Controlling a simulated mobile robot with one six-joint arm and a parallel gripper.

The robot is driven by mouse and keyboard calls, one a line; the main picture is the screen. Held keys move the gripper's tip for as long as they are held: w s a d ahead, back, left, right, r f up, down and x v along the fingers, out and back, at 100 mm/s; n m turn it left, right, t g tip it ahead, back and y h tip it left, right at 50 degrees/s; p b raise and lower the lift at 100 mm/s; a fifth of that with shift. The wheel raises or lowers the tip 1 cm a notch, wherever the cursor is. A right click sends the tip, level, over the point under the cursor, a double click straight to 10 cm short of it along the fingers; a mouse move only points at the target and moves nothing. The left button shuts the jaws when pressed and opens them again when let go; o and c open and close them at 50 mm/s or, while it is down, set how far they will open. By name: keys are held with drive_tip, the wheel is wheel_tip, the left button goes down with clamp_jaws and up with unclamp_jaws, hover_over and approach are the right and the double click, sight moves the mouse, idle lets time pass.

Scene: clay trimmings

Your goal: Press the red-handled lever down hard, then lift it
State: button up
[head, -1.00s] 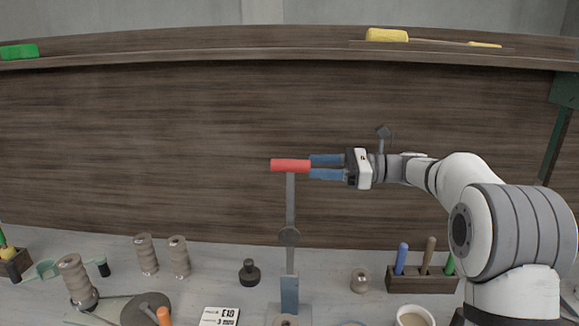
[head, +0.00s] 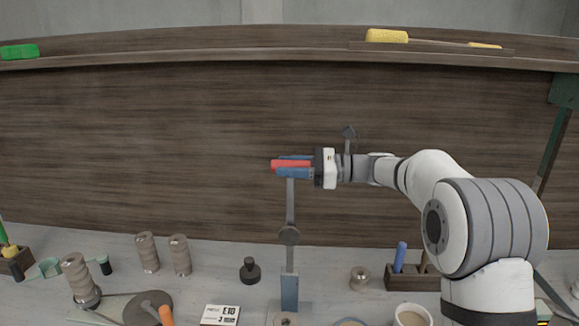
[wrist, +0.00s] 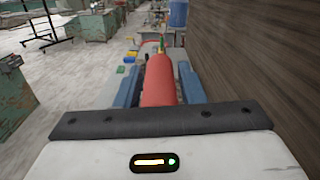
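The red handle (head: 290,165) tops an upright grey lever arm (head: 290,205), which rises from a blue-grey post (head: 290,290) on the bench. The handle lies level, across the top of the arm. The wrist view shows the red handle (wrist: 158,82) between the two blue fingers, with a narrow gap at the left one. The fingers are open around the handle, not closed on it. Contact on the right side cannot be told.
A brown wooden panel (head: 130,150) stands behind the lever, under a shelf with yellow and green items. Grey-brown spools (head: 147,253), a black knob (head: 250,270), a price card (head: 220,315) and a cup (head: 412,314) stand on the bench. A wooden tool holder (head: 408,277) is at right.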

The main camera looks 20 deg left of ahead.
clamp_jaws()
drive_tip(key=shift+s, duration=0.1)
